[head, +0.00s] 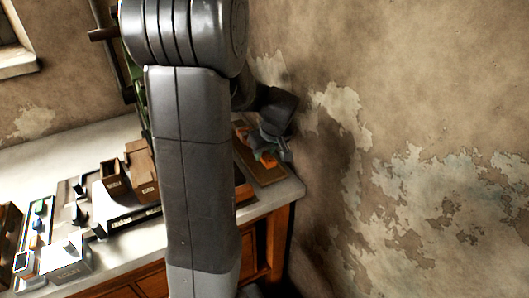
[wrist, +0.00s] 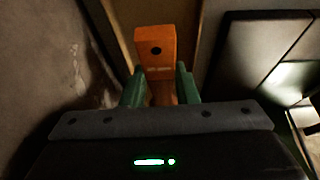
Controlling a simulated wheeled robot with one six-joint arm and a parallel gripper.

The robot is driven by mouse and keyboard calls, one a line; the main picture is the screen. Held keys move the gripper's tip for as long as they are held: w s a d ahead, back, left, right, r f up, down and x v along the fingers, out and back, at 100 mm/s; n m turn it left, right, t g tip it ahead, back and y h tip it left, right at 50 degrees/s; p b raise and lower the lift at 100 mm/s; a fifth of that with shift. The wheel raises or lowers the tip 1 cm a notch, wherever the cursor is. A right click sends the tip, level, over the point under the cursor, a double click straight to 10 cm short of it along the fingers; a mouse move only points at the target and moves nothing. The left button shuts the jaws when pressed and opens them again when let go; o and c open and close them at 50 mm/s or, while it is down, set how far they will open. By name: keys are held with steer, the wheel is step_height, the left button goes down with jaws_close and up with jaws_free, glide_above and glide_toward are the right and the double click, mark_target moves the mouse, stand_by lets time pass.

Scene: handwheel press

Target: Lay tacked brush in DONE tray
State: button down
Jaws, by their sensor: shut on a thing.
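My gripper (head: 272,153) is low over the far right end of the bench. Its green fingers (wrist: 160,88) are shut on an orange block-like piece (wrist: 156,45) with a dark round hole, which I take to be the brush. Its lower part is between the fingers; bristles cannot be made out. In the head view the orange piece (head: 269,162) shows below the gripper, over a brown wooden tray (head: 268,179) at the bench's right edge. I cannot tell if it touches the tray. No DONE label is readable. More orange (head: 240,133) shows further back on the tray.
My arm hides the middle of the bench and most of the press. Brown wooden boxes (head: 140,166) and dark fixtures stand left of the arm. A white box (head: 66,262) is at the front left. The peeling wall (head: 345,100) is close to the gripper's right.

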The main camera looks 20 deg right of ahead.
steer(key=shift+f, duration=0.1)
stand_by(0.3)
steer(key=shift+f+b, duration=1.25)
steer(key=shift+f, duration=0.1)
steer(key=c, duration=1.1)
jaws_free()
steer(key=shift+o, duration=0.2)
steer(key=p+v, duration=0.1)
steer(key=v, duration=1.3)
steer(key=shift+f, duration=0.15)
